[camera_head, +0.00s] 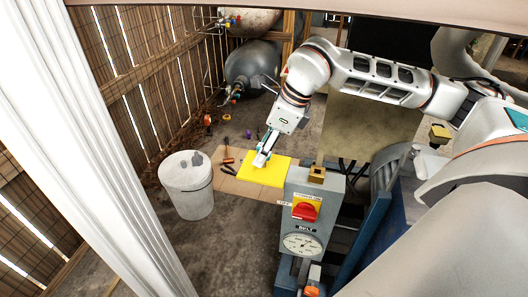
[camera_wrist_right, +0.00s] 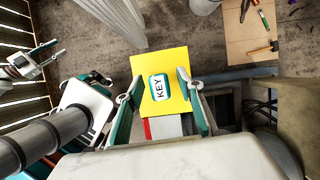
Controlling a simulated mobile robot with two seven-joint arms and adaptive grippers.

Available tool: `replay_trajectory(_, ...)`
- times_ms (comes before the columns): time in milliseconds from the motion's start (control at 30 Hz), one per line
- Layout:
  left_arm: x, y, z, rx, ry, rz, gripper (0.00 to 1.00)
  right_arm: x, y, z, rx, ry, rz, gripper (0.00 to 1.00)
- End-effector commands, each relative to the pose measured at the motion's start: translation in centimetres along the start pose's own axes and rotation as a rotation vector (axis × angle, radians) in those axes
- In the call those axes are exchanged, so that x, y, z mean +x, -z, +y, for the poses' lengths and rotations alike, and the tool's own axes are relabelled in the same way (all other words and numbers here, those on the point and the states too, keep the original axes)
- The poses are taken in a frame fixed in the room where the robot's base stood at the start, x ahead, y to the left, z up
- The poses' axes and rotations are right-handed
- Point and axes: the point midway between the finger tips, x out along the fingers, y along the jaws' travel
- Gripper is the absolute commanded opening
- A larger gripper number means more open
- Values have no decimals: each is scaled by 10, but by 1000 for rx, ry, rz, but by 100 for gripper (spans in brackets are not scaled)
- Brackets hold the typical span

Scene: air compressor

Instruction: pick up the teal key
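The teal key (camera_wrist_right: 158,88) is a small teal-rimmed piece with a white "KEY" label. It lies on a yellow square surface (camera_wrist_right: 173,62), which also shows in the head view (camera_head: 275,172). In the wrist view my right gripper (camera_wrist_right: 160,80) is open, with one finger on each side of the key and a gap on both sides. In the head view my right gripper (camera_head: 262,158) reaches down over the yellow surface, and the key cannot be made out there. My left gripper (camera_wrist_right: 50,52) shows small at the wrist view's left edge, its fingers apart and empty.
A grey box (camera_head: 318,218) with a red switch and a dial stands beside the yellow surface. A white bucket (camera_head: 187,190) stands on the floor to the left. A brown board (camera_head: 228,185) with tools lies behind.

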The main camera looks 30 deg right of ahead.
Motion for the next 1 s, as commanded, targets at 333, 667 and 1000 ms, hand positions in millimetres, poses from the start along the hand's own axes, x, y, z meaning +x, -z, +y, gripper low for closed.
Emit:
replay_trajectory(333,0,1,0,0,1,1,33,0,0,0,0,0,0,0)
replay_trajectory(667,0,1,0,0,1,1,33,-2,-1,0,0,1,-1,0)
replay_trajectory(1000,-1,3,-1,0,1,2,33,-36,-16,-1,-1,4,-6,0)
